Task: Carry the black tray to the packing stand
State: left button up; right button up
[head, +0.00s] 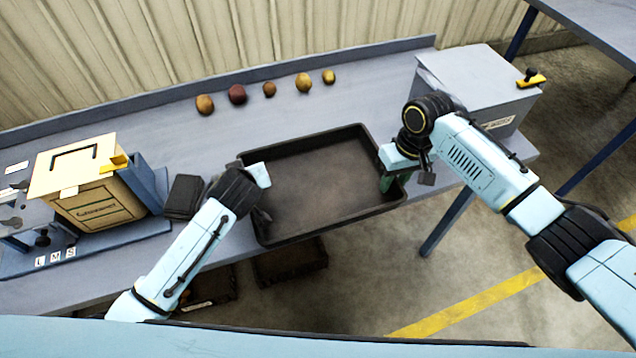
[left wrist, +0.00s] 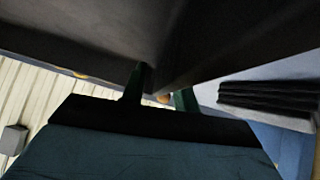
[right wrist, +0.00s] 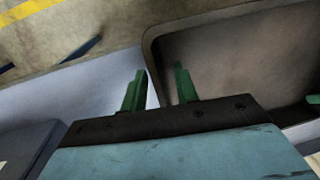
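The black tray (head: 330,143) is in the middle of the head view, over the bench's front edge, and looks empty. My right gripper (head: 388,181) is at its right end; in the right wrist view its green fingers (right wrist: 158,85) stand apart on either side of the tray's rim (right wrist: 150,60), with a gap showing. My left gripper (head: 264,192) is at the tray's left end. In the left wrist view its fingers (left wrist: 160,90) are apart at the dark tray wall (left wrist: 90,30); their contact with it is unclear. No packing stand is clearly identifiable.
Several potatoes (head: 237,94) lie along the back of the bench (head: 350,85). A cream box (head: 100,200) stands left, a grey box (head: 470,75) right. Dark crates (head: 290,262) sit below. Another table (head: 600,25) is at the upper right, with open floor before it.

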pick_arm(q)
jog(key=shift+w+a+f, duration=0.1)
jog(key=shift+w+f, duration=0.2)
pick_arm(e)
jog(key=shift+f, duration=0.5)
pick_arm(q)
grip_shut()
pick_arm(e)
grip_shut()
